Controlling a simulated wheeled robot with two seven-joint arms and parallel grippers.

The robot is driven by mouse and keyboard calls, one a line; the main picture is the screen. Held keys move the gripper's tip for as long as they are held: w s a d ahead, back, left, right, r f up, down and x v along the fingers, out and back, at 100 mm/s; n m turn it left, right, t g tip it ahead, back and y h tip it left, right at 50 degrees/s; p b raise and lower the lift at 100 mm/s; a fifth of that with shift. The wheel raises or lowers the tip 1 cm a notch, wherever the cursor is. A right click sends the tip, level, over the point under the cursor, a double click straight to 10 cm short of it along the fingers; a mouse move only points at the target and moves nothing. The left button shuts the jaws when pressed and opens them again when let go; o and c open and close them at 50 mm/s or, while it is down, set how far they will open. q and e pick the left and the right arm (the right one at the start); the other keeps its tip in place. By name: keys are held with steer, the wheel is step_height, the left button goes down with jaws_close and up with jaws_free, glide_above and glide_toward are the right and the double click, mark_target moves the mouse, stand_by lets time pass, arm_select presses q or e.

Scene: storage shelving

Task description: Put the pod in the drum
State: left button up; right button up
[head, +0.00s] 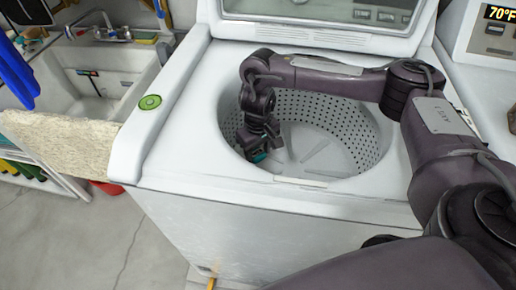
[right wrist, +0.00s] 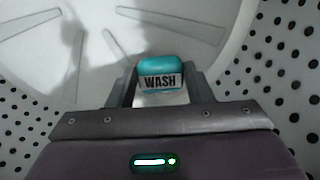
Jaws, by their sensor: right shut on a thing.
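The pod (right wrist: 160,72) is a small teal and white block with a "WASH" label, seen between the fingers in the right wrist view. A bit of its teal shows in the head view (head: 259,157). My right gripper (right wrist: 160,88) is shut on the pod. In the head view my right gripper (head: 262,150) points down inside the open drum (head: 340,125), near its left front wall. The drum is a white tub with a perforated wall and a finned floor, which shows below the pod in the right wrist view (right wrist: 60,45). My left gripper is not in view.
The drum sits in a white top-loading washer (head: 190,150) with its lid (head: 335,20) raised. Another machine (head: 485,45) stands at right.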

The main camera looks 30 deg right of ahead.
steer(key=o, duration=0.9)
steer(key=shift+o, duration=0.2)
steer(key=shift+r, duration=0.1)
steer(key=shift+r, duration=0.85)
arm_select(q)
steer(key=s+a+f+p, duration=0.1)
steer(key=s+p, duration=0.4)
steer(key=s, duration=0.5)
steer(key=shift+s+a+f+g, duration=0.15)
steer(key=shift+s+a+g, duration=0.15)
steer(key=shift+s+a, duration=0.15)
arm_select(e)
step_height(320, 180, up, 11)
steer(key=shift+r, duration=0.2)
